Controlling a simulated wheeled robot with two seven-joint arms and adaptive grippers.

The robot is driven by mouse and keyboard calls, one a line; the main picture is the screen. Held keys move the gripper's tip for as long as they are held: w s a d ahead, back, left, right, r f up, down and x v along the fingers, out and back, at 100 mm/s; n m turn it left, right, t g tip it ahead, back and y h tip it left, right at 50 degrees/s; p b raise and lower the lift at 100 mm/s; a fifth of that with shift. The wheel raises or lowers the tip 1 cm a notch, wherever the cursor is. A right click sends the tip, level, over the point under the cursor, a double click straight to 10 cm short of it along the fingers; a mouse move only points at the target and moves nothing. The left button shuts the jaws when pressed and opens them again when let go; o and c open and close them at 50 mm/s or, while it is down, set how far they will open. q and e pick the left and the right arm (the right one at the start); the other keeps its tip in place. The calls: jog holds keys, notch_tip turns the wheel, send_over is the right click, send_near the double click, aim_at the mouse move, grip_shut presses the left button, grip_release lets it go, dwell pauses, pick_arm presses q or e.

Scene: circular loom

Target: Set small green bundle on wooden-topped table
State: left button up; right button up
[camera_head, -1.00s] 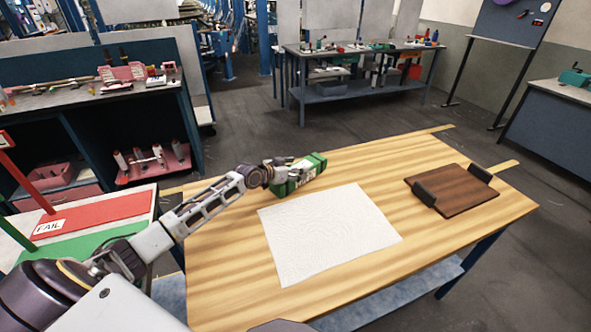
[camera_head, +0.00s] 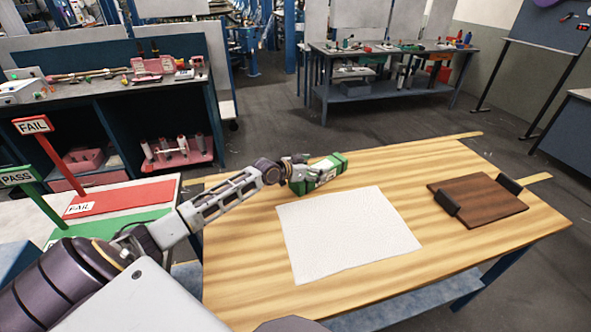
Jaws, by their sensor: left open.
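The small green bundle (camera_head: 330,168), green with a pale label, rests on the far left part of the wooden-topped table (camera_head: 400,164), behind the white sheet. My left gripper (camera_head: 306,176) is at the bundle's left end, very close to it or touching it. Its jaws are open, though the fingers are small and partly lost against the bundle. Whether the bundle lies between them I cannot tell. My right gripper is out of view.
A white textured sheet (camera_head: 347,234) lies flat mid-table. A dark brown board with two black blocks (camera_head: 480,203) lies at the right. The wood around them is clear. Red FAIL (camera_head: 120,196) and green PASS areas are at the left.

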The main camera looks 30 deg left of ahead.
pick_arm(q)
jog(key=shift+v, duration=2)
jog(key=shift+s+a+r, duration=0.1)
jog(key=shift+s+r, duration=0.15)
jog(key=shift+s, duration=0.25)
jog(key=shift+v, duration=1.75)
jog(key=shift+s+a+r, duration=0.2)
jog(key=shift+s+a, duration=0.05)
jog(key=shift+s, duration=0.25)
jog(key=shift+s+a+r, duration=0.1)
jog(key=shift+s+r, duration=0.15)
jog(key=shift+s, duration=0.2)
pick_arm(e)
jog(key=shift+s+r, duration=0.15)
